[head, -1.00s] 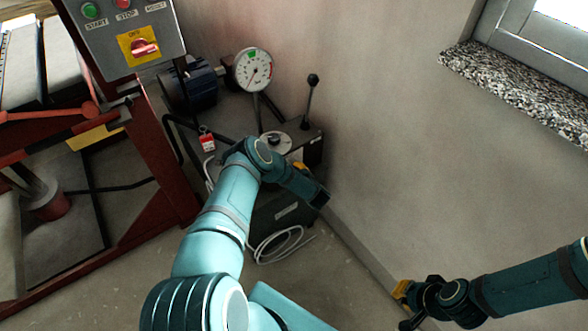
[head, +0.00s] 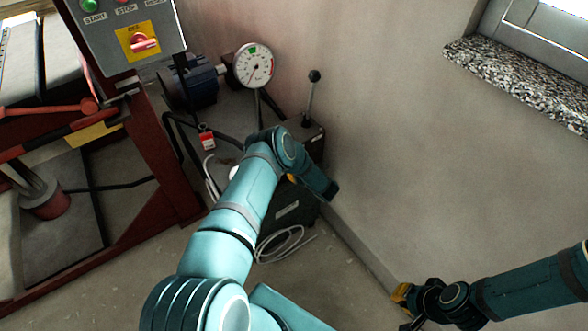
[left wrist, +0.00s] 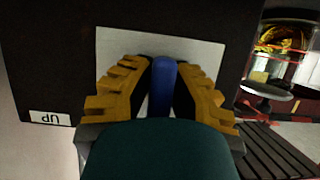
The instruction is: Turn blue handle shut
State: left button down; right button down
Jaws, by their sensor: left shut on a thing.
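The blue handle (left wrist: 162,85) stands upright in the left wrist view, in front of a pale plate (left wrist: 212,55) on a dark box. My left gripper (left wrist: 163,80) has its yellow ridged fingers on both sides of the handle and is shut on it. In the head view the handle is hidden behind my left arm, and only a bit of yellow of my left gripper (head: 291,178) shows by the pump unit (head: 288,213). My right gripper (head: 402,294) is low at the right, away from the pump; its jaw opening is not clear.
A dial gauge (head: 253,66) and a black-knobbed lever (head: 312,92) rise behind my left arm. A red press frame (head: 165,170) with a control box (head: 125,35) stands left. A wall closes the right side. A white hose (head: 285,243) lies on the floor.

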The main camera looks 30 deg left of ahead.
pick_arm(q)
jog(key=shift+a+r, duration=0.1)
jog(key=c, duration=0.9)
grip_release()
jog(key=v, duration=1.2)
